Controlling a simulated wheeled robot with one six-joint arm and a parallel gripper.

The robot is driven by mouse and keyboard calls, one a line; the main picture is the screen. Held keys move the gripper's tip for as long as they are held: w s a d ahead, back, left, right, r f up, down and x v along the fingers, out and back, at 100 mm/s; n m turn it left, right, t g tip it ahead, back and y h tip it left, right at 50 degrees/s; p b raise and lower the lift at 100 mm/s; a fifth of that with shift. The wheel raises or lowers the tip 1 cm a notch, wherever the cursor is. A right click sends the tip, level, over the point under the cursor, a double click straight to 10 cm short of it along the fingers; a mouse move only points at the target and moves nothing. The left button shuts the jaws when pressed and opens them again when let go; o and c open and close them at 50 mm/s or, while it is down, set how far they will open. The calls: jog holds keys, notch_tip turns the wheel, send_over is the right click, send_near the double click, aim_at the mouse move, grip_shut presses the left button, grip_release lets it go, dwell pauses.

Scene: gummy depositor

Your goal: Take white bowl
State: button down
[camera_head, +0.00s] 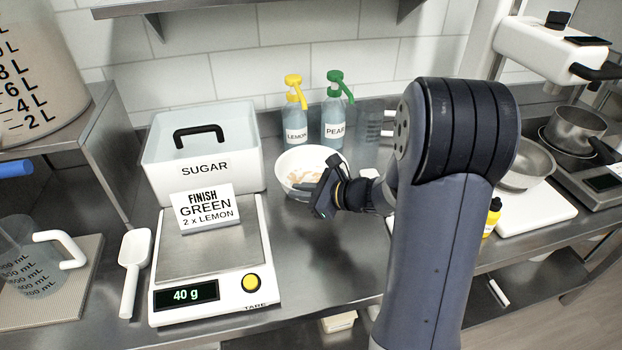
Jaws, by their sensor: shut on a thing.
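The white bowl (290,163) is upright at the back of the steel counter, right of the sugar bin. It has a pale pinkish-tan content inside. My gripper (318,190) is at the bowl's front right side, shut on its rim. The gripper body hides part of that rim and the fingertips. I cannot tell whether the bowl touches the counter.
The LEMON bottle (296,118) and PEAR bottle (335,122) stand close behind the bowl. The sugar bin (203,178) and scale (209,258), reading 40 g with a FINISH GREEN card (207,207), are to the left. Counter in front is clear.

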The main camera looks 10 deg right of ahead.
dwell(0.6)
notch_tip(320, 180, up, 10)
jog(key=shift+r+p, duration=0.1)
jog(key=shift+p, duration=0.2)
jog(key=c, duration=2.1)
grip_release()
grip_shut()
